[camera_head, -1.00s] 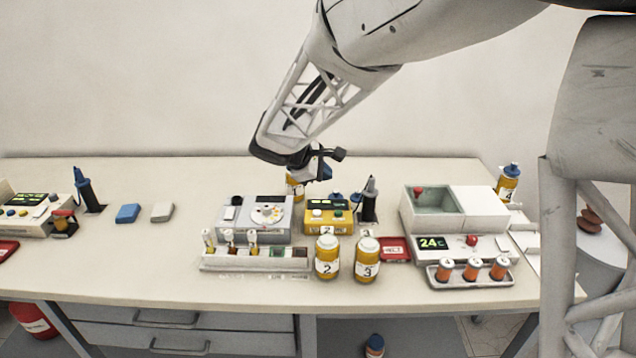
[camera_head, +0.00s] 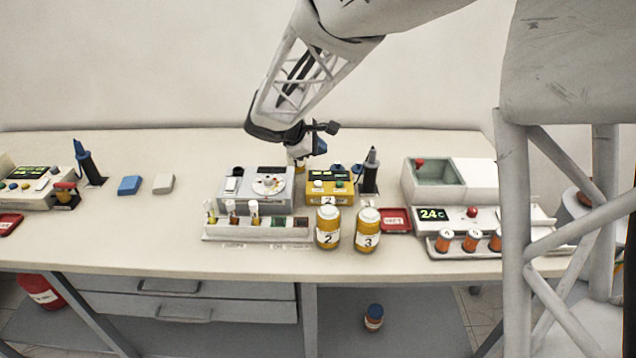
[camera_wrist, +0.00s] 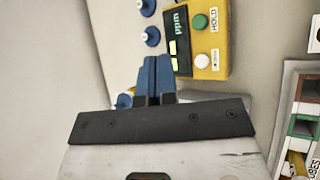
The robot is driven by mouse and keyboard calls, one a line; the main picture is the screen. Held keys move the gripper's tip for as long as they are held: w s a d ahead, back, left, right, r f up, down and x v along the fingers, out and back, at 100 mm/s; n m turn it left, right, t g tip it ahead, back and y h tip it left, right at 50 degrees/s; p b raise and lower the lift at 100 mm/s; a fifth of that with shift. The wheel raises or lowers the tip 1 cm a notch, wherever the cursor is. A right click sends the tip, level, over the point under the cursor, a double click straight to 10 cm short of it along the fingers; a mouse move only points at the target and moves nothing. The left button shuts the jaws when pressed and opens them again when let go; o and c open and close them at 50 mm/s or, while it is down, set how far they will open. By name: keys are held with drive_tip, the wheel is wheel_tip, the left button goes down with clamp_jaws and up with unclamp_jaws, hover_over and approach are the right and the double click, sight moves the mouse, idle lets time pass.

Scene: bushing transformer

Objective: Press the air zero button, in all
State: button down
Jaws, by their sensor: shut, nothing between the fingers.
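A yellow box (camera_head: 326,191) with a lit ppm display stands mid-table in the head view. The wrist view shows this yellow box (camera_wrist: 204,45) close up, with a green button (camera_wrist: 200,21) labelled HOLD and a white button (camera_wrist: 202,61). The label beside the white button is too small to read surely. My gripper (camera_head: 313,150) is above and behind the box in the head view. In the wrist view my gripper (camera_wrist: 157,60) has its blue fingers together, empty, pointing just beside the display edge of the box. I cannot tell whether they touch it.
A grey instrument (camera_head: 256,192) with a dial stands left of the box. Bottles 2 (camera_head: 328,227) and 3 (camera_head: 367,230) stand in front, with a vial rack (camera_head: 258,229) to the left. A black probe (camera_head: 371,172) stands close right. Blue-capped posts (camera_wrist: 151,36) rise beside the box.

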sight(318, 184)
drive_tip(key=shift+f, duration=3.75)
drive_tip(key=shift+f, duration=0.9)
drive_tip(key=shift+r, duration=0.1)
idle(0.6)
drive_tip(key=shift+r, duration=0.75)
drive_tip(key=shift+r, duration=0.1)
drive_tip(key=shift+r, duration=2.45)
